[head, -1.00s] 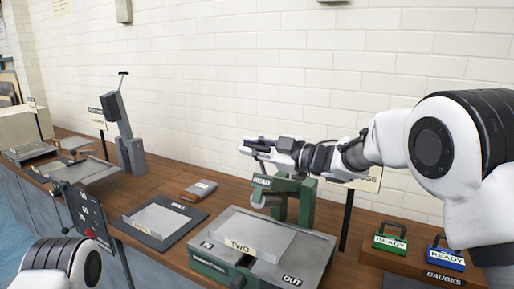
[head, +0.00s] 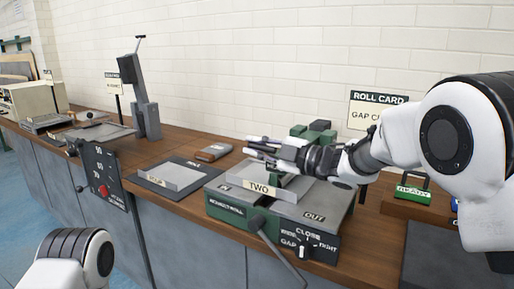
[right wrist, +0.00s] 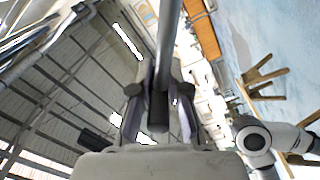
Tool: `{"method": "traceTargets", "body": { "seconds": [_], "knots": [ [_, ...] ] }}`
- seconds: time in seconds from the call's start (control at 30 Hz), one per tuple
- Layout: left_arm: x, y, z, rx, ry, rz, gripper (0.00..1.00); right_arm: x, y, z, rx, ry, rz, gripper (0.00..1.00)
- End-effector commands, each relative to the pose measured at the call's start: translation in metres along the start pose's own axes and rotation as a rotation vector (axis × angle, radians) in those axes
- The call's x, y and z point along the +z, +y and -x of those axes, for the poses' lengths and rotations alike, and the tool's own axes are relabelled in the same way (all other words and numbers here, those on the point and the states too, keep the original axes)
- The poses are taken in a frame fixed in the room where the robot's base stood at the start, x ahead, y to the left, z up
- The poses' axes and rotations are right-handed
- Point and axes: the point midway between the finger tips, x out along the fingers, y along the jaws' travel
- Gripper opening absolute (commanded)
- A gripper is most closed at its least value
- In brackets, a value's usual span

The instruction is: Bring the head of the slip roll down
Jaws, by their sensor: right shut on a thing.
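The slip roll (head: 228,208) is a green machine with grey top plates on the bench. A plate marked TWO (head: 258,188) lies on it. Its green head (head: 318,132) shows behind my right gripper, which partly hides it. My right gripper (head: 260,148) is low over the plate marked TWO, coming in from the right. In the right wrist view a grey bar (right wrist: 168,45) runs between its fingers, and they are shut on it. Its join to the head is hidden. My left gripper is out of view; only part of my left arm shows at lower left.
A gap knob (head: 302,247) and a crank (head: 275,245) are on the slip roll's front. A roll card sign (head: 378,112) stands behind. A green READY block (head: 412,192) is at right. A grey tray (head: 172,178) and a tall grey machine (head: 143,105) stand to the left.

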Motion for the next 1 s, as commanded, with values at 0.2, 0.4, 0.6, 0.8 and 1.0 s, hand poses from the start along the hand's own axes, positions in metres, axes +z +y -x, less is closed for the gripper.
{"method": "traceTargets", "body": {
  "seconds": [0.2,0.4,0.6,0.8,1.0],
  "knots": [
    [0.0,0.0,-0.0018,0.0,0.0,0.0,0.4,0.0054,-0.0169,-0.0009,-0.029,-0.008,-0.012,0.0],
    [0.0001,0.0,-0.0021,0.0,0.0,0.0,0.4,0.0053,-0.0163,-0.0007,-0.028,-0.008,-0.012,0.4],
    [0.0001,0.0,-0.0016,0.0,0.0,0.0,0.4,0.0045,-0.0133,-0.0005,-0.023,-0.007,-0.01,0.4],
    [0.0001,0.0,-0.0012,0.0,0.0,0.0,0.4,0.0037,-0.0113,-0.0003,-0.02,-0.006,-0.009,0.4],
    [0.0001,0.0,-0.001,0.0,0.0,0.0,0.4,0.0033,-0.01,-0.0003,-0.018,-0.005,-0.008,0.4]
  ]
}}
